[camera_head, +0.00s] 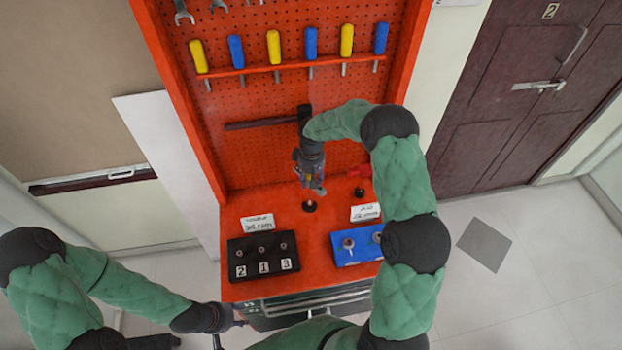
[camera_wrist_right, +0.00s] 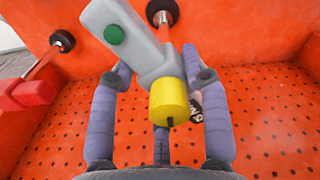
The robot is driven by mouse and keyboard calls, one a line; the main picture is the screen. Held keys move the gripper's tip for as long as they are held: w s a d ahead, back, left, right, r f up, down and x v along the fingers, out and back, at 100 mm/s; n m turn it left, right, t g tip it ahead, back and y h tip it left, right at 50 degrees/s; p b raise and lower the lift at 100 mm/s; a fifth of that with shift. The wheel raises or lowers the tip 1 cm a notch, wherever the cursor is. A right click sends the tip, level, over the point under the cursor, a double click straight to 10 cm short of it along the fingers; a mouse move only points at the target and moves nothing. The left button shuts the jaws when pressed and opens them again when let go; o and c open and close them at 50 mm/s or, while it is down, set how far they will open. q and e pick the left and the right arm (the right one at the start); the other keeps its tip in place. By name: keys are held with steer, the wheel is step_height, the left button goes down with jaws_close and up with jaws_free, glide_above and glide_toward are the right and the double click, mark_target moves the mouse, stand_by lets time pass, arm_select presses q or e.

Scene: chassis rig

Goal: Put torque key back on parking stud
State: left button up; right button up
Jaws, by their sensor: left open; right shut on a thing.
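The grey torque key, with a green button and a yellow cylinder, is between the fingers of my right gripper (camera_wrist_right: 160,95) in the right wrist view; its grey body (camera_wrist_right: 132,42) shows there. In the head view my right gripper (camera_head: 312,172) is shut on the key (camera_head: 316,187), above the back of the red bench. A dark-topped stud (camera_head: 309,206) stands just below the key in the picture; it also shows in the wrist view (camera_wrist_right: 161,12), close to the key. A second stud (camera_head: 358,192) stands to the right. Which is the parking stud is unmarked. My left gripper (camera_head: 238,322) is open and empty at the bench's front.
A black block (camera_head: 262,272) numbered 2, 1, 3 and a blue tray (camera_head: 345,258) with round parts sit on the bench front. White label cards stand behind them. A red object (camera_head: 357,172) lies by the second stud. The pegboard (camera_head: 290,100) with screwdrivers rises behind.

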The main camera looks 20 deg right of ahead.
steer(key=o, duration=1.5)
step_height(320, 180, up, 12)
steer(key=shift+d+r, duration=0.1)
